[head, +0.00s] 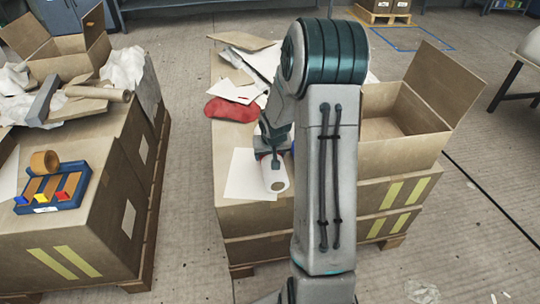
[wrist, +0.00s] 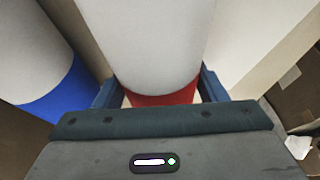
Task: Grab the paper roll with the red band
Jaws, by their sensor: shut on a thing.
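The paper roll with the red band (wrist: 160,45) is white and fills the middle of the wrist view. Its red band (wrist: 165,98) shows close to my gripper (wrist: 158,92), whose two blue fingers are on either side of it. My gripper is shut on this roll. In the head view, my gripper (head: 274,163) points down at the white roll (head: 277,180) on the carton stack, and its red band is not clearly seen there. A second white roll with a blue band (wrist: 62,92) is at the left of the wrist view, beside the held roll.
An open carton (head: 385,128) stands right of my arm. A red pouch (head: 231,109) and a white sheet (head: 243,178) lie on the carton top. At left, another stack holds a blue tray (head: 55,198), a tape roll (head: 44,162) and crumpled paper (head: 124,68).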

